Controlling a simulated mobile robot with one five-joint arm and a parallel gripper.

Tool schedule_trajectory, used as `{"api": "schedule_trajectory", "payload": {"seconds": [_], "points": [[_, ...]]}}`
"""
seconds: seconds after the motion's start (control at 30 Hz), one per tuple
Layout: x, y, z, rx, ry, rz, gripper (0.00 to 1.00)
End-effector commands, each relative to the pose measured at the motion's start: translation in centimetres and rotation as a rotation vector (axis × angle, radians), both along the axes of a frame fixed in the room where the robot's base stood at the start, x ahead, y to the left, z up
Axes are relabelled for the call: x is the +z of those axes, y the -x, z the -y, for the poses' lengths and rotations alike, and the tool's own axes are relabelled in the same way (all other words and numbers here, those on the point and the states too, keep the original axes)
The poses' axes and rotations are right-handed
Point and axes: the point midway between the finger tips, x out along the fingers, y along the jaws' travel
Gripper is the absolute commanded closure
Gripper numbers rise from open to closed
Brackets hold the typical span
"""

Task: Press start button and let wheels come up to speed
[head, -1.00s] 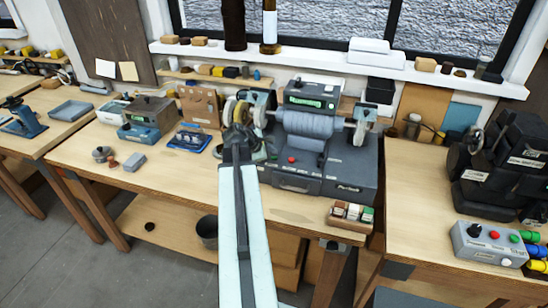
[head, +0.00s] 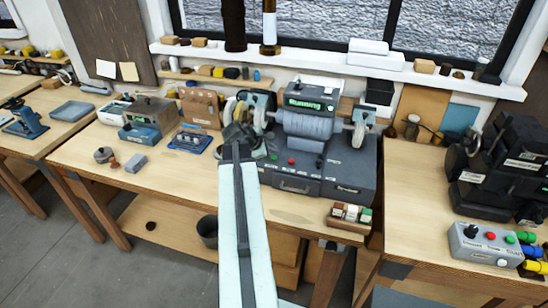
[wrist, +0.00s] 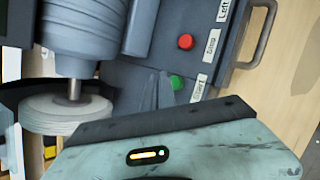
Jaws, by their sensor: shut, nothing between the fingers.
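The grinder's grey base (head: 345,170) stands on the bench, with its motor (head: 308,125) on top. The display (head: 310,104) reads "Running". One pale wheel shows at the right (head: 360,132); the left wheel (head: 240,110) is partly covered by my gripper. The wrist view shows a pale wheel (wrist: 66,112). The green button (wrist: 177,82) has a "Start" label, and the red button (wrist: 185,41) has a "Stop" label. My gripper (wrist: 152,88) is shut and empty, its tips close beside the green button. I cannot tell whether they touch it. The red button shows in the head view (head: 292,161).
A blue tray (head: 191,139) and small parts (head: 105,154) lie to the left. The bench front is mostly clear. A grey control box (head: 485,243) is on the right bench.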

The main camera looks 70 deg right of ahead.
Motion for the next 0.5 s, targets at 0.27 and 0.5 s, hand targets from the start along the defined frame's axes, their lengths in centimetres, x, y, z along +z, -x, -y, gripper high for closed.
{"api": "schedule_trajectory", "payload": {"seconds": [0.27,0.5], "points": [[3.3,0.0,0.0,0.0,0.0,0.0,1.0],[4.9,0.0,0.0,0.0,0.0,0.0,1.0]]}}
